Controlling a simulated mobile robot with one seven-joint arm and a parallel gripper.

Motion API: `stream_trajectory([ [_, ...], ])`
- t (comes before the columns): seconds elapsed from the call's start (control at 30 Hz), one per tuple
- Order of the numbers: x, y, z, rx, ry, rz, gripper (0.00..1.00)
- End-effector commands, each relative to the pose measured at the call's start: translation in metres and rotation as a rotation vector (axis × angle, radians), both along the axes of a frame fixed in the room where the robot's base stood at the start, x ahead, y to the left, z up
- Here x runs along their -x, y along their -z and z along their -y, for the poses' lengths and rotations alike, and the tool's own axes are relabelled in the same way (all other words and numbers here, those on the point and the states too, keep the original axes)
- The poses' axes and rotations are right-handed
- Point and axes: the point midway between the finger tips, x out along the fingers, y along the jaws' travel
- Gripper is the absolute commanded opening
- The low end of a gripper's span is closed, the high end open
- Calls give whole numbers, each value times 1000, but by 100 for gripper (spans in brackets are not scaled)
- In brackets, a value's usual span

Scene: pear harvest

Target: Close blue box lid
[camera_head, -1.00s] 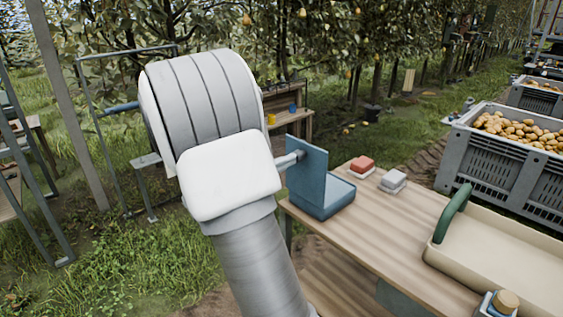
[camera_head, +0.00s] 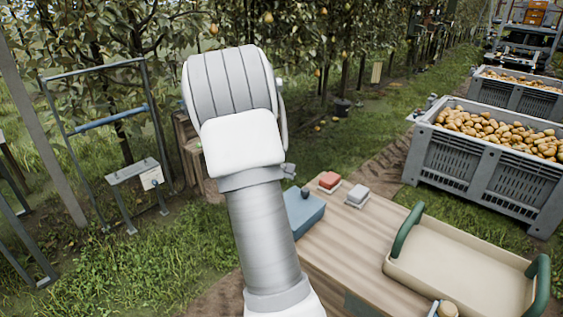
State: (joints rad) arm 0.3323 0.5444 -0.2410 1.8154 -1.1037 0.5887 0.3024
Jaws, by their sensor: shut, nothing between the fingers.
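The blue box (camera_head: 305,214) sits at the far left end of the wooden table, partly hidden behind my arm. Its lid lies flat over it, with no raised panel showing. A small dark piece stands on its top. My gripper (camera_head: 289,171) is mostly hidden behind my arm; only a small grey part shows just above and left of the box. It is shut and holds nothing. I cannot tell whether it touches the lid.
A red block (camera_head: 329,180) and a grey block (camera_head: 357,194) lie right of the box. A beige tray (camera_head: 455,262) with green handles takes up the table's right side. Crates of pears (camera_head: 470,160) stand beyond. The table's middle is clear.

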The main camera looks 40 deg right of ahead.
Motion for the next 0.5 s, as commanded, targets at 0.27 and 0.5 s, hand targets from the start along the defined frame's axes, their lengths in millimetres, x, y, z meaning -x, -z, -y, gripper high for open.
stream_trajectory([
  [0.27,0,3,27,-173,7,-13,0],
  [0.5,-3,21,46,-311,4,-24,0],
])
